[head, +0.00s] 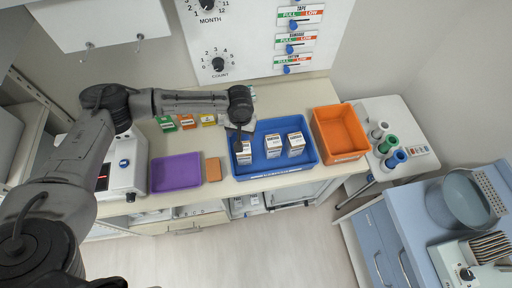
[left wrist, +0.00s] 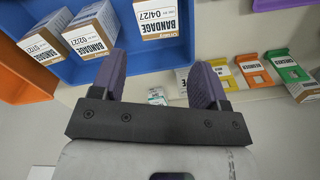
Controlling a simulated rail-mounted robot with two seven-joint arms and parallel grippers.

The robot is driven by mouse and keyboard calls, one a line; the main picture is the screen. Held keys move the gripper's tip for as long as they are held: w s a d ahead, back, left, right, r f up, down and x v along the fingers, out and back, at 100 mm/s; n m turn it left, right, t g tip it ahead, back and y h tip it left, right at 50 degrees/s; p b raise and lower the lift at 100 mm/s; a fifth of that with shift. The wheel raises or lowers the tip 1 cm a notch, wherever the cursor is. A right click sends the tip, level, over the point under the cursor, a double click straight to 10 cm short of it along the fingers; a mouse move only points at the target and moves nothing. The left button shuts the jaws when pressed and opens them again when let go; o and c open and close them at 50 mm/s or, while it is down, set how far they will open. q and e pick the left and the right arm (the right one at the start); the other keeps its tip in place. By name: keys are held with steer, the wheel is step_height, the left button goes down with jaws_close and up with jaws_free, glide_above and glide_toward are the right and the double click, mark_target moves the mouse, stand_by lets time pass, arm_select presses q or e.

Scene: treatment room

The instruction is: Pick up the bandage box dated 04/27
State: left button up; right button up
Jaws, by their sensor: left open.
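The bandage box dated 04/27 (left wrist: 160,20) shows its label at the top of the left wrist view, cut off by the frame edge. In the head view it is the leftmost box (head: 244,154) in the blue tray (head: 268,126). A box dated 02/27 (left wrist: 90,32) and another bandage box (left wrist: 45,42) stand beside it; in the head view they are the middle box (head: 273,147) and right box (head: 296,144). My left gripper (left wrist: 158,75) is open and empty, with the 04/27 box ahead of its fingers. In the head view the gripper (head: 240,134) partly covers that box's surroundings.
An orange bin (head: 340,130) stands right of the blue tray. Several coloured cards (head: 187,122) stand behind on the counter. A dispenser panel (head: 250,40) is on the wall.

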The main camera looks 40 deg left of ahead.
mark_target(244, 153)
arm_select(q)
steer(key=f+n, duration=0.1)
steer(key=f, duration=0.1)
steer(key=f+n, duration=0.1)
steer(key=f, duration=0.2)
steer(key=f+n, duration=0.1)
steer(key=f, duration=0.2)
steer(key=shift+s+d+f+n, duration=0.15)
steer(key=shift+d+n, duration=0.15)
steer(key=shift+n, duration=0.1)
steer(key=shift+a+f, duration=0.15)
steer(key=shift+f, duration=1.25)
steer(key=shift+a+f, duration=0.1)
steer(key=shift+f, duration=1.3)
steer(key=c, duration=0.6)
